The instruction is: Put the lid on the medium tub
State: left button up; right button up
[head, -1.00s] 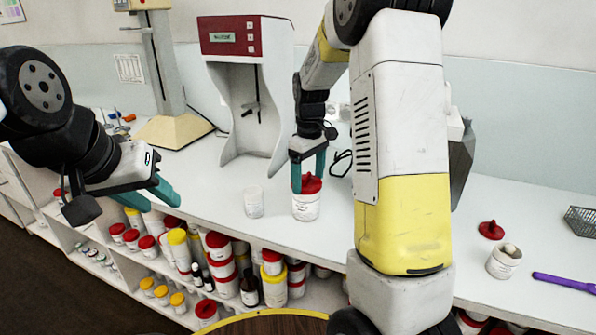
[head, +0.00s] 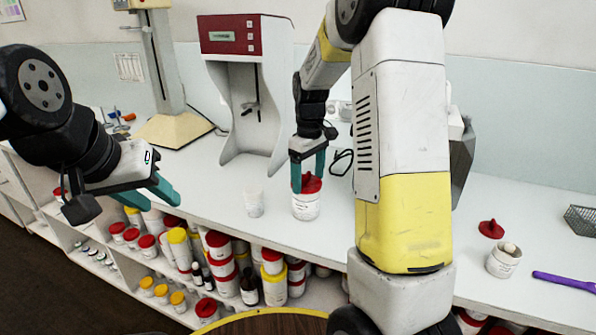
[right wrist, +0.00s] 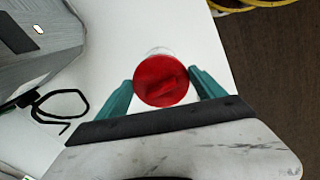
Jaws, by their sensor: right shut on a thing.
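The medium tub (head: 306,208) is white with a printed label and stands upright on the bench. A red lid (head: 312,183) sits on top of it; whether it is fully seated I cannot tell. My right gripper (head: 308,178) points down, shut on the red lid. In the right wrist view the teal fingers (right wrist: 161,92) stand on either side of the lid (right wrist: 161,80), which hides most of the tub. My left gripper (head: 165,190) is empty, its teal fingers apart, left of the tub and in front of the bench edge.
A small clear-white cup (head: 253,203) stands just left of the tub. Another red lid (head: 491,229), an open white tub (head: 503,261), a purple tool (head: 565,282) and a wire basket (head: 582,220) are at the right. A red-topped machine (head: 246,40) stands behind. Shelves below hold several tubs.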

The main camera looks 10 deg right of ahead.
jog(key=shift+f, duration=0.55)
dwell(1.0)
jog(key=o, duration=1.3)
jog(key=shift+r, duration=0.1)
jog(key=shift+r, duration=2.2)
grip_shut()
jog(key=shift+a, duration=0.1)
